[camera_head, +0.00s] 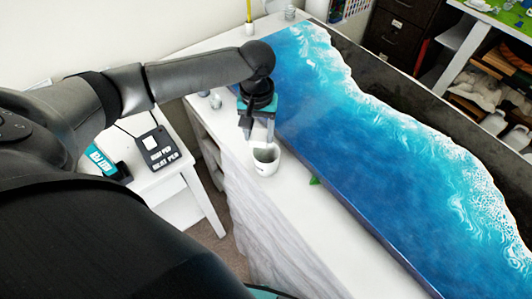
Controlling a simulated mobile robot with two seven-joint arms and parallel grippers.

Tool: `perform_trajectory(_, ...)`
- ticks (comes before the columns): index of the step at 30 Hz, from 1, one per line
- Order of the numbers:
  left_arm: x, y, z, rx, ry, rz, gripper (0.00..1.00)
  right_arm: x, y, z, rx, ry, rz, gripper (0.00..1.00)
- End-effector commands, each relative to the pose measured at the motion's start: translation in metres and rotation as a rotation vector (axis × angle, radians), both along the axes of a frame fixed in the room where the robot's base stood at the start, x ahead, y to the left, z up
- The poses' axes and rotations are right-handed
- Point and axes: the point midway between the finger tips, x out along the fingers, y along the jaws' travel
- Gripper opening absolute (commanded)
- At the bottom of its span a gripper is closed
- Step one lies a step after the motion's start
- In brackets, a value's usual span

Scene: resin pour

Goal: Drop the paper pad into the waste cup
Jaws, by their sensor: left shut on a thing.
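The waste cup (268,168), small and white with a grey inside, stands upright on the white table near its front edge. My left gripper (257,136) points down just above the cup's mouth. It is shut on a small pale thing, which looks like the paper pad; the fingers hide most of it. I cannot tell whether it reaches below the cup's rim. My right gripper is not in view.
A long blue resin panel (345,150) with white wave foam lies right of the cup. A small green thing (314,181) sits at its edge. Bare white table lies in front.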

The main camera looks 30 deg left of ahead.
Motion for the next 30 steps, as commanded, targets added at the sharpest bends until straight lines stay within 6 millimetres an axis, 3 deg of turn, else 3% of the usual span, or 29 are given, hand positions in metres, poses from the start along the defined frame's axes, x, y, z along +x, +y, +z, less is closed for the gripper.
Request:
perform_trajectory(1, 0.0, 0.0, 0.0, 0.0, 0.0, 0.0, 0.58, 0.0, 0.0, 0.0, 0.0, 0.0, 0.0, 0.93)
perform_trajectory(10, 0.0, 0.0, 0.0, 0.0, 0.0, 0.0, 0.91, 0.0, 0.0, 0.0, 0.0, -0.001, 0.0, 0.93)
perform_trajectory(20, 0.0, 0.0, 0.005, -0.001, -0.001, 0.0, 0.91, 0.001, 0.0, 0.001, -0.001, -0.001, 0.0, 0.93)
perform_trajectory(26, 0.001, 0.0, 0.038, -0.001, -0.006, 0.0, 0.91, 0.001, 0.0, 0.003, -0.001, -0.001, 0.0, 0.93)
perform_trajectory(30, 0.001, 0.0, 0.073, -0.001, -0.006, -0.001, 0.91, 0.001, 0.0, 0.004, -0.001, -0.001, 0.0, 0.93)
